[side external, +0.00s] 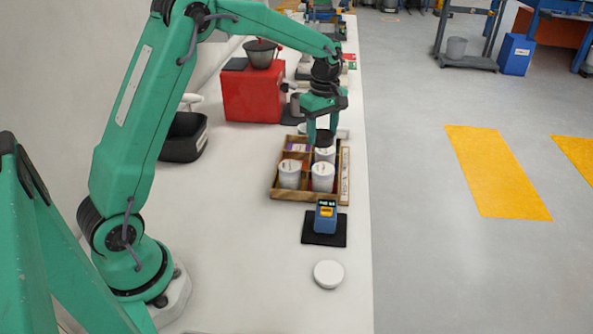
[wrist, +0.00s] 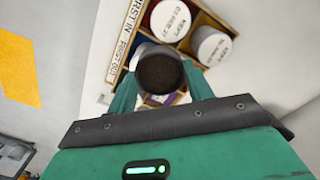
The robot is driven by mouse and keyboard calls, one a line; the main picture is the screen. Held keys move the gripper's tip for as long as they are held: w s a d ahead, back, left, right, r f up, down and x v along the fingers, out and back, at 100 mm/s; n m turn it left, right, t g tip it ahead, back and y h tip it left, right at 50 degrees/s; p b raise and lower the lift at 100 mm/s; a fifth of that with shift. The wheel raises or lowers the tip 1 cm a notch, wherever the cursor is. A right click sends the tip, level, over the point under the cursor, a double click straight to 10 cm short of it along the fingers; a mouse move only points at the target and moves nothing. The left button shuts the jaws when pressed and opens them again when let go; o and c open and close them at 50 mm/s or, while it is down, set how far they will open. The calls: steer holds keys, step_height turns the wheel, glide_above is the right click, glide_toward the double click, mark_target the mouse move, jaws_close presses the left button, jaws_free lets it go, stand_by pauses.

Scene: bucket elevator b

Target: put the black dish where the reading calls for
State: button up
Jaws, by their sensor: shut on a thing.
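My gripper (side external: 322,128) is shut on the black dish (side external: 324,138), a small dark round vessel, over the far right part of the wooden tray (side external: 274,195). In the wrist view the dish (wrist: 158,72) sits between the fingers (wrist: 160,92), with dark brown stuff inside. Whether it touches anything below is unclear. The tray has coloured compartments and several white tubs, including a near left tub (side external: 290,174) and a near right tub (side external: 323,178). A blue meter (side external: 326,214) with a yellow display stands nearer the camera; its reading is too small to make out.
The meter stands on a black mat (side external: 312,239). A white round lid (side external: 328,274) lies in front. A "FIRST IN FIRST OUT" strip (wrist: 127,35) runs along the tray. A red box (side external: 250,97) and black bin (side external: 182,142) stand left of it. The near bench is mostly clear.

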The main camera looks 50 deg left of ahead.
steer(key=shift+w+a+f+n, duration=0.15)
steer(key=shift+w+a, duration=0.2)
steer(key=shift+a, duration=0.35)
steer(key=shift+w+a+f+n, duration=0.15)
steer(key=shift+w+a, duration=0.15)
steer(key=shift+a, duration=0.4)
steer(key=a+f, duration=0.2)
steer(key=a, duration=0.1)
steer(key=w+a+f, duration=0.1)
steer(key=a+f, duration=0.1)
steer(key=a, duration=0.2)
steer(key=w+a+f, duration=0.1)
steer(key=a+f, duration=0.2)
steer(key=a, duration=0.1)
steer(key=shift+a, duration=0.25)
steer(key=shift+f, duration=1.95)
steer(key=shift+f, duration=0.1)
steer(key=o, duration=0.7)
